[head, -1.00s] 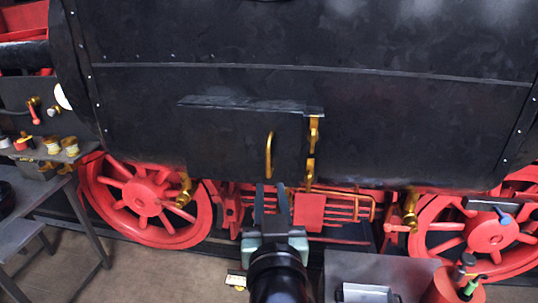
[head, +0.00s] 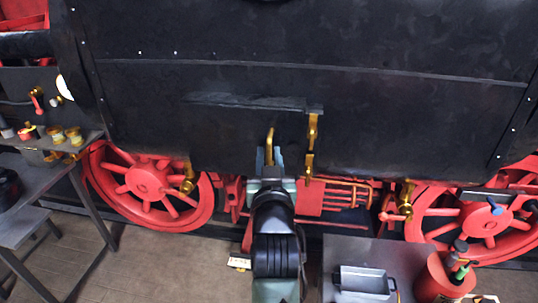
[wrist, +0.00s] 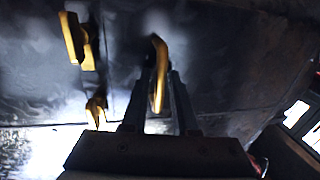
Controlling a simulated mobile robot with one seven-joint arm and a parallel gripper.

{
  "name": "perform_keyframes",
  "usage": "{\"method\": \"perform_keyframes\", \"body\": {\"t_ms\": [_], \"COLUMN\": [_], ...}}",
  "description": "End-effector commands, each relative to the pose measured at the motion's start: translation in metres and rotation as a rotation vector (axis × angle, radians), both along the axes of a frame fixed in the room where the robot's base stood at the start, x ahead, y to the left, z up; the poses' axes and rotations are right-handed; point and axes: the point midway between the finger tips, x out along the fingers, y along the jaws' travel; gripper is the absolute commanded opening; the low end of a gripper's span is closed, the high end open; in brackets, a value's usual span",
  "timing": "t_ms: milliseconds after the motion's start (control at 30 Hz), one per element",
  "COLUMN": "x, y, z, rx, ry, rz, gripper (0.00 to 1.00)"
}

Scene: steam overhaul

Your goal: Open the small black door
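The small black door (head: 225,135) is a flat panel on the side of the large black tank in the head view, and it looks closed. Its upright brass handle (head: 270,136) is near its right end, and brass hinge-like fittings (head: 313,128) are just right of that. My gripper (head: 269,157) is at the handle's lower part. In the wrist view, the handle (wrist: 159,75) stands between the two fingers (wrist: 161,95), with a gap visible beside it, so the gripper looks open around it. The handle's lower end is hidden by my gripper in the head view.
Red wheels (head: 150,190) and red framework lie below the tank. A grey workbench (head: 55,165) stands at the left. A metal cart with a tray (head: 365,283) and a red tool holder (head: 440,283) stand at the lower right.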

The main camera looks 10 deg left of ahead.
Motion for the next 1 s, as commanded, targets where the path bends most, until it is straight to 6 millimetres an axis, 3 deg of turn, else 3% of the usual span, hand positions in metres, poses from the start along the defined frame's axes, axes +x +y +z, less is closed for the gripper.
{"method": "perform_keyframes", "body": {"t_ms": [100,233,1000], "x": [-0.0002,-0.0003,-0.0004], "y": [0.0001,-0.0001,-0.0002], "z": [-0.0001,-0.0002,-0.0004], "rx": [0.000,0.000,0.000], "ry": [0.000,0.000,0.001], "rz": [0.000,0.000,0.000], "gripper": [0.24,0.00,0.00]}}
